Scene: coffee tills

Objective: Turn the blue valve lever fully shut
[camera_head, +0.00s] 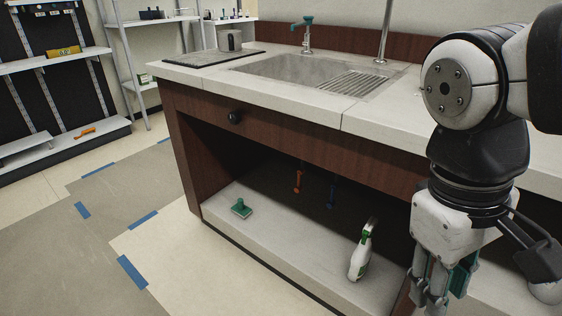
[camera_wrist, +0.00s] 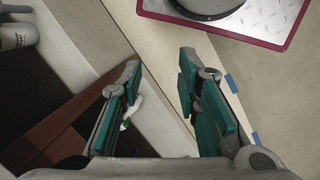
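The blue valve lever (camera_head: 332,193) hangs in the dark open space under the sink counter, just right of an orange lever (camera_head: 298,181). It looks roughly vertical, small and dim in the head view. The wrist view does not clearly show it. My gripper (camera_head: 440,299) points down in front of the cabinet at the lower right, well right of the blue lever and apart from it. In the wrist view its two teal-padded fingers (camera_wrist: 158,100) are spread with nothing between them.
A white spray bottle (camera_head: 361,252) and a green scrubber (camera_head: 241,208) stand on the cabinet's bottom shelf (camera_head: 290,250). The counter edge (camera_head: 255,104) overhangs the opening. A sink (camera_head: 290,69) with a teal-handled tap (camera_head: 307,35) is above. The floor at left is clear.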

